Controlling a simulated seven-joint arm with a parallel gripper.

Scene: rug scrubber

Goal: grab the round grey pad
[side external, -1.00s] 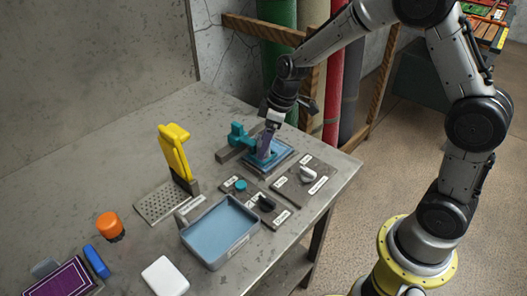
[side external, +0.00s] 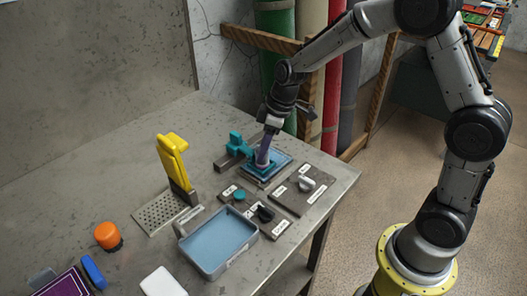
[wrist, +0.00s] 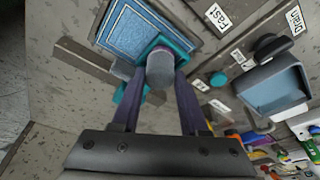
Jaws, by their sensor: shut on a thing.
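The round grey pad (wrist: 160,70) shows in the wrist view as a short grey cylinder with a rounded end. It sits between the two purple fingers of my gripper (wrist: 155,88), which is shut on it. Teal material shows just behind and beside the pad. In the side view my gripper (side external: 262,160) points down at the near edge of a blue square panel in a tray (side external: 280,163). The pad is too small to make out there. Whether it touches the panel I cannot tell.
A teal clamp-like piece (side external: 238,145) stands close left of my gripper. Control plates with knobs (side external: 306,184), a grey-blue basin (side external: 218,240) and a yellow upright handle (side external: 172,158) are nearby. An orange knob (side external: 107,236) stands at the left. The back left of the table is clear.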

